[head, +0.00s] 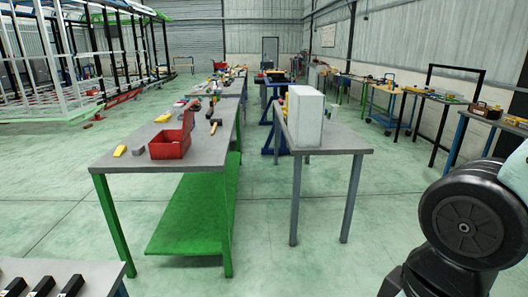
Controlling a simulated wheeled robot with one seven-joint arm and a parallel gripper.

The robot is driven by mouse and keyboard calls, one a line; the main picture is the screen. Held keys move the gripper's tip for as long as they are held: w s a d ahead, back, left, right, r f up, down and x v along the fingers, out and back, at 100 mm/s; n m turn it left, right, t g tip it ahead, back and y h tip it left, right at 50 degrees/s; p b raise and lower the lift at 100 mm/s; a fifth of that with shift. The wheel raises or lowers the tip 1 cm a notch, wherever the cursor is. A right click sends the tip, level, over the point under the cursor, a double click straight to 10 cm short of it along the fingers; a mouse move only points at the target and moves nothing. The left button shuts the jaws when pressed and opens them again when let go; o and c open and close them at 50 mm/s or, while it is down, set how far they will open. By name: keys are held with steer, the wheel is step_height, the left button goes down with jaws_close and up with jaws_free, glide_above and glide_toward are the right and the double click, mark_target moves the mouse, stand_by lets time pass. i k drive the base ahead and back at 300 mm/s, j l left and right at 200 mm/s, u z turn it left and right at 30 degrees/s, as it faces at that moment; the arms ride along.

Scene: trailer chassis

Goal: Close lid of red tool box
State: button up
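The red tool box (169,148) sits on the grey top of the green-legged table (118,160), near its front right edge. Its lid (187,121) is raised, standing up at the right and back side of the box. The inside of the box is too small to make out. My arm shows at the right edge of the head view, well apart from the box. My gripper is not in view.
Yellow items (120,151) and a hammer (215,125) lie near the box. A grey table with a white box (305,116) stands to the right, across a narrow gap. A bench corner (97,270) is at lower left. The floor ahead (270,250) is clear.

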mark_target(189, 113)
steer(key=i+l+u, duration=0.1)
steer(key=i+u, duration=0.2)
steer(key=i+l+u, duration=0.3)
steer(key=i, duration=0.2)
steer(key=i+l+u, duration=0.3)
steer(key=i+j, duration=0.05)
steer(key=i, duration=0.05)
